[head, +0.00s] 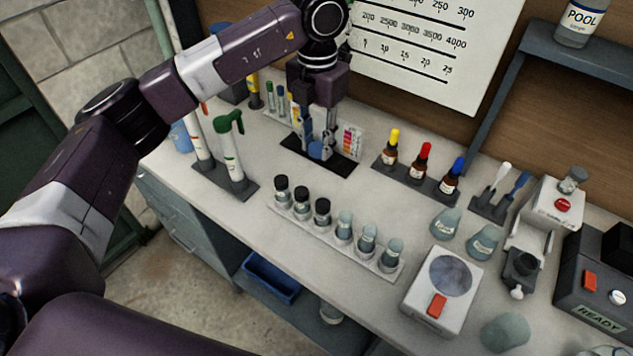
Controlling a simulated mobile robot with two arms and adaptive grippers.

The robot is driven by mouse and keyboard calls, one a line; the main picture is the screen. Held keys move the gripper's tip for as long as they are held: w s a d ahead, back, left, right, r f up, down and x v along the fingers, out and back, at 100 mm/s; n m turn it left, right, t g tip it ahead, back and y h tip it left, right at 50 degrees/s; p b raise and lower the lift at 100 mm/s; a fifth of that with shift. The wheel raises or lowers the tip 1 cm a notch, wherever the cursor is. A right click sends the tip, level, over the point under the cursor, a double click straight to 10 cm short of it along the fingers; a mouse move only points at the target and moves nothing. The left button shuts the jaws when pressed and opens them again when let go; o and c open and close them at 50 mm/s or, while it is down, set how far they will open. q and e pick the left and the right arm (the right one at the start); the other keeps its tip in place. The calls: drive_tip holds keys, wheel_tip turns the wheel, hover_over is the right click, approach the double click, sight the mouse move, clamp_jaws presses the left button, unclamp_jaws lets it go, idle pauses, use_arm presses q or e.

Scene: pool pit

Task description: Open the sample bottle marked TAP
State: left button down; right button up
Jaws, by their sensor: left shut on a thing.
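My left gripper (320,143) points down at the back of the bench and is shut on a small blue thing (319,151). The blue thing is at a black stand (342,168), beside a colour card (350,141). The fingers hide most of it, and I cannot tell whether it is part of a bottle. I can read no TAP label on any bottle. A clear bottle marked POOL (580,22) stands on the shelf at the top right. My right gripper is not in view.
A white rack (287,208) of black-capped vials and open glasses stands in front. Dropper bottles (421,163) with coloured caps stand right of the gripper. Two white cylinders (231,155) stand left. A scale (441,287) and flasks (484,243) fill the right; the middle strip is clear.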

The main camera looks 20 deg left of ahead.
use_arm(q)
drive_tip(key=p, duration=0.3)
hover_over(317, 196)
wheel_tip(317, 196, down, 10)
drive_tip(key=shift+f, duration=0.15)
wheel_tip(317, 196, down, 4)
drive_tip(key=shift+f+p, duration=0.1)
drive_tip(key=shift+p, duration=0.35)
drive_tip(key=shift+f, duration=0.1)
drive_tip(key=shift+f, duration=0.1)
drive_tip(key=shift+f+b, duration=0.15)
drive_tip(key=shift+b, duration=0.15)
drive_tip(key=c, duration=1.6)
unclamp_jaws()
